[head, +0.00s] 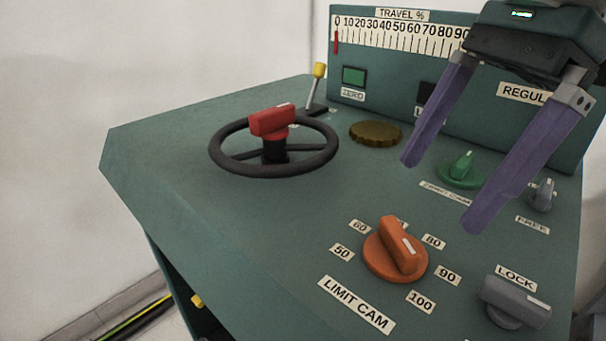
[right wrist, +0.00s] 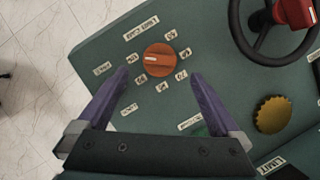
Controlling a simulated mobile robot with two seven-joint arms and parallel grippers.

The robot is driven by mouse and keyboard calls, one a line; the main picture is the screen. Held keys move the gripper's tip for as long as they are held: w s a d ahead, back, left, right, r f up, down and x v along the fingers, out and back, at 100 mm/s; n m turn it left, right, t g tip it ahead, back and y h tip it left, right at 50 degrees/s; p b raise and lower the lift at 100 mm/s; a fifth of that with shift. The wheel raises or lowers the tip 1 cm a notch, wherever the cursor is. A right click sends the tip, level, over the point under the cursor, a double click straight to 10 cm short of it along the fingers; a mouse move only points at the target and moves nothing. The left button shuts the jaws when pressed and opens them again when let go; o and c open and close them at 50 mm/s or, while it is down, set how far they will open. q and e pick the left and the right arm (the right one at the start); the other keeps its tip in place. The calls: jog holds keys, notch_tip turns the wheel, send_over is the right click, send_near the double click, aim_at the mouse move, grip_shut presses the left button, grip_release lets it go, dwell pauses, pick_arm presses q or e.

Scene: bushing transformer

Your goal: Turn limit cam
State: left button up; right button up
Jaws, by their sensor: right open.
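The limit cam is an orange round knob (head: 396,250) with a raised grip bar and a white mark, on the sloping green panel above the label LIMIT CAM (head: 356,304). Labels 50, 60, 80, 90 and 100 show around it; one more is partly hidden behind the knob. My right gripper (head: 436,194) has two purple fingers spread wide, empty, above the panel and up from the knob. In the right wrist view the orange knob (right wrist: 159,60) lies just beyond and between the fingertips, not touched. My left gripper is not in view.
A black handwheel with a red grip (head: 270,124) stands at the left, with a yellow-tipped lever (head: 318,84) behind it. A brass knob (head: 376,133), a green knob (head: 461,168) and a grey lock knob (head: 515,302) are near. A TRAVEL scale panel (head: 400,35) rises behind.

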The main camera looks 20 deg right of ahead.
aim_at(404, 234)
jog(key=b+x, duration=0.1)
jog(key=x, duration=0.5)
jog(key=shift+a+f, duration=0.1)
jog(key=shift+f, duration=0.1)
